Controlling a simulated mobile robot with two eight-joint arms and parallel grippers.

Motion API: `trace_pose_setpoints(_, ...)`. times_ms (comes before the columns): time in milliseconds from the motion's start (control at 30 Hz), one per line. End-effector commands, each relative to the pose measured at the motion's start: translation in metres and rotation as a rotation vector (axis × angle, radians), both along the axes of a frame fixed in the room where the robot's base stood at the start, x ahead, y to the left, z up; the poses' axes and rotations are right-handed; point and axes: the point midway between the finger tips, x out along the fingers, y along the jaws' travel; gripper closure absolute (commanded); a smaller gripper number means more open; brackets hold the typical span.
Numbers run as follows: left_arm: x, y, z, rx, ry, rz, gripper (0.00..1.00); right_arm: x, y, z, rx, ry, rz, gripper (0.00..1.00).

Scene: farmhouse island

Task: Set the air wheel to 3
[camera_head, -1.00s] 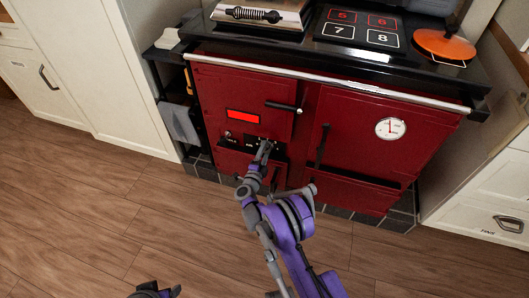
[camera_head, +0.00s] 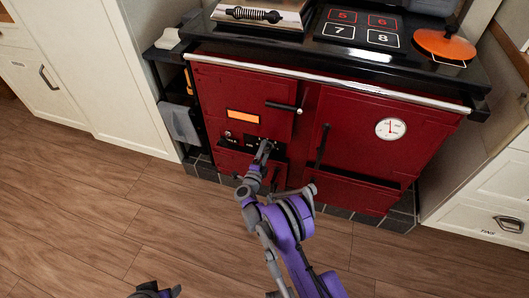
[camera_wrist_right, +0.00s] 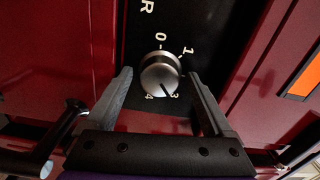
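The air wheel is a round silver knob (camera_wrist_right: 160,72) on a black plate with white numbers around it, on the front of the red stove (camera_head: 300,90). A dark pointer line on the knob points at the 3. The 2 cannot be made out. My right gripper (camera_head: 264,146) is at this plate; in the right wrist view its fingers (camera_wrist_right: 160,78) are open, one on each side of the knob, with visible gaps. In the head view the gripper hides the knob. My left gripper (camera_head: 155,291) is partly cut off at the bottom edge.
An orange-lit window (camera_head: 243,117) is above the plate. A round gauge (camera_head: 390,128) is on the right door. A steel rail (camera_head: 330,81) runs along the front top edge. An orange pan (camera_head: 444,45) sits on the stove top. The wooden floor (camera_head: 90,220) in front is clear.

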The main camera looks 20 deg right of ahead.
Motion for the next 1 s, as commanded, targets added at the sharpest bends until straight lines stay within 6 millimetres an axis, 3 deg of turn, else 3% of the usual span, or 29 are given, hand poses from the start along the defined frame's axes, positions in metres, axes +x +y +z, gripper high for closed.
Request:
trace_pose_setpoints(367,0.0,0.0,0.001,0.0,0.0,0.0,0.41,-0.004,0.003,0.0,0.0,0.0,-0.001,0.11)
trace_pose_setpoints(800,-0.003,0.0,0.015,0.0,0.001,0.0,0.41,-0.071,0.048,0.001,0.0,0.0,0.002,0.11)
trace_pose_setpoints(1000,-0.003,0.0,0.017,0.0,0.0,0.0,0.41,-0.087,0.059,0.0,0.0,0.0,0.0,0.11)
